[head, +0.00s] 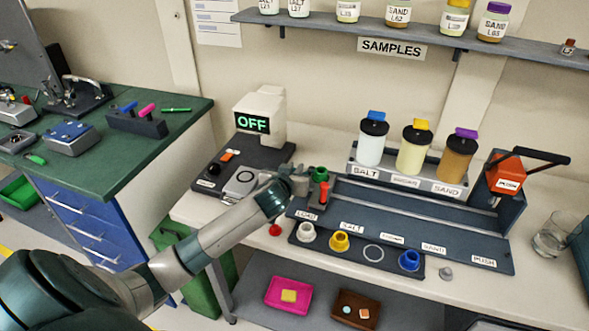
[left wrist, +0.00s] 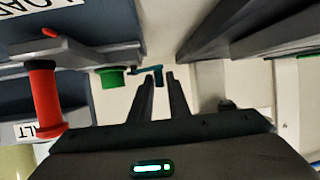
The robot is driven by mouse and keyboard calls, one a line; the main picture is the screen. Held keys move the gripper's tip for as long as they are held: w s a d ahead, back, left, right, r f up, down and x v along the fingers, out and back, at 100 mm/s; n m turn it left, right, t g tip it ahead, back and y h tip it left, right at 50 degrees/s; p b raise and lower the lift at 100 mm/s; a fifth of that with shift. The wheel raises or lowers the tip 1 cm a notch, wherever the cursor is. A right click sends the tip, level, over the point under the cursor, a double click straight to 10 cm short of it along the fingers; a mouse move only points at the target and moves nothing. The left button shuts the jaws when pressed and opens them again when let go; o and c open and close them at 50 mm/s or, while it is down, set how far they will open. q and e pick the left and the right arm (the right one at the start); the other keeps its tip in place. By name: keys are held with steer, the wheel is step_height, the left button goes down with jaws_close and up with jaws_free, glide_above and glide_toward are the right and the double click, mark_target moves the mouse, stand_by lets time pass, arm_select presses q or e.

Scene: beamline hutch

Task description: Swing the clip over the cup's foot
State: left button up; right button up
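A green cup (head: 319,173) sits at the load end of the dark rail, behind an upright red handle (head: 322,195). In the left wrist view the green cup (left wrist: 112,78) is left of my fingers, with the red handle (left wrist: 45,95) further left. A thin teal clip (left wrist: 146,70) runs from beside the cup to my left gripper, and its bent end lies between the fingertips. My left gripper (left wrist: 159,76) looks open around that end, with small gaps on both sides. In the head view the left gripper (head: 297,180) is just left of the cup. The right gripper is out of view.
A white cup (head: 307,232), yellow cup (head: 340,241) and blue cup (head: 409,261) stand in a front rack. A scale with an OFF display (head: 252,123) is left of the rail. Three jars stand behind it; a red push unit (head: 505,174) is at its right end.

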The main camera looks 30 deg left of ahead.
arm_select(q)
jaws_close()
steer(key=shift+w+a+m+h+p, duration=0.1)
steer(key=shift+a+m+h+p, duration=0.15)
steer(key=shift+m+h, duration=0.2)
steer(key=shift+w+a+m+h+p, duration=0.15)
steer(key=shift+m+h+p, duration=0.15)
steer(key=shift+m+h, duration=0.15)
steer(key=shift+w+a+m+t+h+p, duration=0.1)
steer(key=shift+w+m+t+h+p, duration=0.15)
steer(key=shift+m+h, duration=0.45)
steer(key=shift+w+a+m+t+h+p, duration=0.1)
steer(key=shift+w+m+t+h+p, duration=0.1)
steer(key=shift+m+h, duration=0.45)
steer(key=shift+o, duration=2.4)
jaws_free()
steer(key=shift+s, duration=0.2)
